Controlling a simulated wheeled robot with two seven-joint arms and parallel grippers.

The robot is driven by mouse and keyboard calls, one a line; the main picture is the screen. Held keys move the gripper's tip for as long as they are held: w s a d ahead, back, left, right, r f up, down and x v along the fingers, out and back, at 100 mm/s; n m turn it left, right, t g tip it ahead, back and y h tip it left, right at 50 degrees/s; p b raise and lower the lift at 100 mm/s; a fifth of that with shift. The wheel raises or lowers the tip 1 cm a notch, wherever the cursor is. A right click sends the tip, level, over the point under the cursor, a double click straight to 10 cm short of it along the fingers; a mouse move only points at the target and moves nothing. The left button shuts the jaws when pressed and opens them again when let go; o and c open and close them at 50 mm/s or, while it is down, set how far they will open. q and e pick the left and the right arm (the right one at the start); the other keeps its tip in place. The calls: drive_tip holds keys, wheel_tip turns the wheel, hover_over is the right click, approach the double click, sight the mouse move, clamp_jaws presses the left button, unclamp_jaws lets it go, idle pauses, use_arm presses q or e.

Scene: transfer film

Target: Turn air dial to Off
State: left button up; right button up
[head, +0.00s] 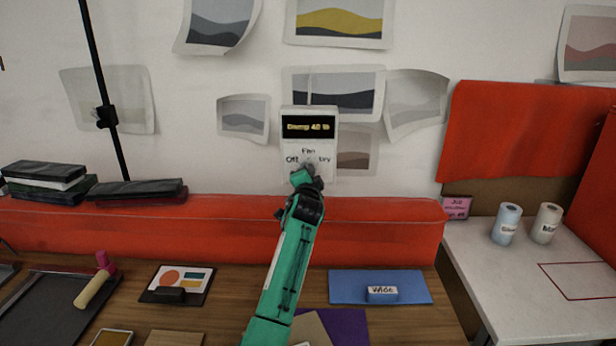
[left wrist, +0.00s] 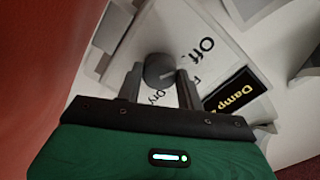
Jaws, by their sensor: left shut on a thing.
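The air control panel (head: 290,145) is a white unit on the wall with a dark display (head: 308,127) showing yellow text that starts with "Damp". Below it are the labels Off at left, Fan at top and Dry at right. The round grey dial (left wrist: 158,70) shows in the left wrist view between the fingers of my left gripper (left wrist: 158,88), which is shut on it. In the head view my left gripper (head: 305,179) covers most of the dial. I cannot tell which label the dial points to. My right gripper is not in view.
A red padded ledge (head: 180,222) runs below the panel, with dark stacked boxes (head: 138,189) at left. A wooden bench (head: 235,310) holds a blue mat (head: 350,287) and a roller (head: 92,290). Paper prints (head: 243,115) hang around the panel. Two rolls (head: 507,222) stand at right.

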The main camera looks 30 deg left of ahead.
use_arm(q)
drive_tip(key=o, duration=1)
drive_tip(key=shift+f, duration=0.1)
drive_tip(key=shift+s, duration=0.15)
drive_tip(key=shift+b+v, duration=1.35)
drive_tip(key=shift+v, duration=5.5)
